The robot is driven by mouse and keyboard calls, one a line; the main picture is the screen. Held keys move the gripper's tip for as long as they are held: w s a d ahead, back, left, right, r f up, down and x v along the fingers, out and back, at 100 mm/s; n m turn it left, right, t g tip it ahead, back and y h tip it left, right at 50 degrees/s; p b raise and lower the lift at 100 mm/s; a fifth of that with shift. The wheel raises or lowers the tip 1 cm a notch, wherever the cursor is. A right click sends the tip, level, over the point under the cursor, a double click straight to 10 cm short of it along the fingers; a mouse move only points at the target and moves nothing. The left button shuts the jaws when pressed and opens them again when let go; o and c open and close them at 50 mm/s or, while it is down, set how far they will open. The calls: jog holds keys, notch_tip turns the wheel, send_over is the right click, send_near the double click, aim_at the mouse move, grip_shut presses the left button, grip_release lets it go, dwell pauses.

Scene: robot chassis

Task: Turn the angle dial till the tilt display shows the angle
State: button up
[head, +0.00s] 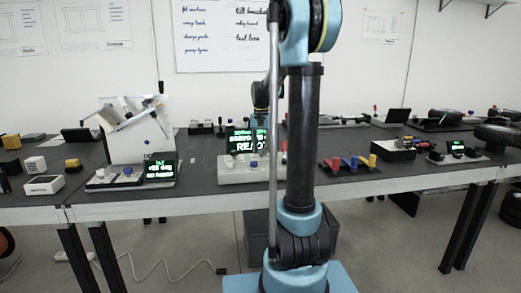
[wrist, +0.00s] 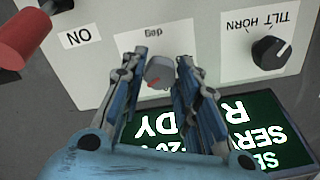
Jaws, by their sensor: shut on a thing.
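The angle dial (wrist: 158,72) is a small grey knob with a red mark, on a white plate labelled "deg" upside down in the wrist view. My gripper (wrist: 158,68) is shut on it, with one blue-and-grey finger on each side. A dark display (wrist: 262,128) below it shows bright upside-down text, with "SERVO" and "READY" partly covered by my fingers. In the head view this display (head: 238,138) stands on a pale control box (head: 236,173). My arm hides its right part. No angle number can be read clearly.
A black "TILT HORN" knob (wrist: 270,53) is right of the dial, and a red handle (wrist: 22,38) is at the left beside an "ON" label. A white rig with a tilted plate (head: 138,120) and another display (head: 160,170) stand left.

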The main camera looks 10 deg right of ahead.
aim_at(261, 149)
jog(key=shift+a, duration=0.1)
jog(key=o, duration=1.1)
jog(key=shift+c, duration=0.2)
jog(key=shift+r, duration=0.15)
notch_tip(261, 149, up, 12)
jog(key=shift+f, duration=0.2)
jog(key=s+f+n, duration=0.1)
jog(key=s+f, duration=0.6)
jog(key=s, duration=0.4)
jog(key=s+f+n+t, duration=0.1)
jog(key=s+f+n, duration=0.1)
jog(key=s+f, duration=0.6)
jog(key=s+f+n+t, duration=0.1)
jog(key=s+f, duration=0.7)
jog(key=s, duration=0.8)
jog(key=shift+f+n, duration=0.25)
jog(key=shift+n, duration=0.35)
